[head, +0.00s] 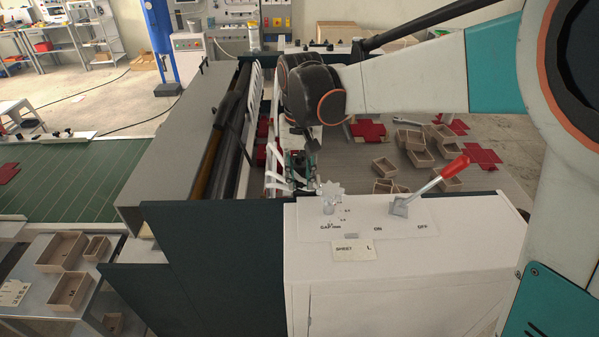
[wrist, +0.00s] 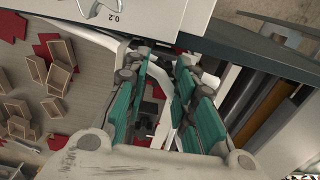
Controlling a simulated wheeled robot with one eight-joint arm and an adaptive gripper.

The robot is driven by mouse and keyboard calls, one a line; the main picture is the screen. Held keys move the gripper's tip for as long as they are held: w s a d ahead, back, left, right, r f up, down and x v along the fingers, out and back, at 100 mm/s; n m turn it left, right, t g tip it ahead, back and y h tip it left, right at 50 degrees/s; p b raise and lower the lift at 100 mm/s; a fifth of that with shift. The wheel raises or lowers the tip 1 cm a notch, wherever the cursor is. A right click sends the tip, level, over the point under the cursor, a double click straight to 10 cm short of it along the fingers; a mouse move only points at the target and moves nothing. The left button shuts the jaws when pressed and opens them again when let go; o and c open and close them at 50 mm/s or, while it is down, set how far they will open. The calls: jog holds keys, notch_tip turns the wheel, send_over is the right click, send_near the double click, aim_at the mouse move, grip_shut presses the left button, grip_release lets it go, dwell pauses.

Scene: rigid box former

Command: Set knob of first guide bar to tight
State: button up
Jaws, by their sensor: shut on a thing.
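My gripper (head: 297,163) reaches down among the white guide bars (head: 274,168) of the box former, just behind the white control cabinet. In the wrist view its teal-padded fingers (wrist: 158,75) are closed in around a small part at a guide bar. A curved white guide bar (wrist: 161,78) shows between the fingers. The knob itself is mostly hidden by the fingers, so I cannot tell whether it is tight or loose. Small dark and red parts show deeper between the fingers, too small to make out.
The white cabinet (head: 400,265) stands in front with a red-handled lever (head: 452,168) and a star-shaped grey knob (head: 329,190). A dark roller (head: 232,125) lies left of the guide bars. Small open boxes (head: 415,147) and red blanks (head: 484,155) lie to the right.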

aim_at(300, 179)
dwell(0.3)
jog(key=o, duration=1.1)
jog(key=shift+c, duration=0.2)
jog(key=shift+r, duration=4)
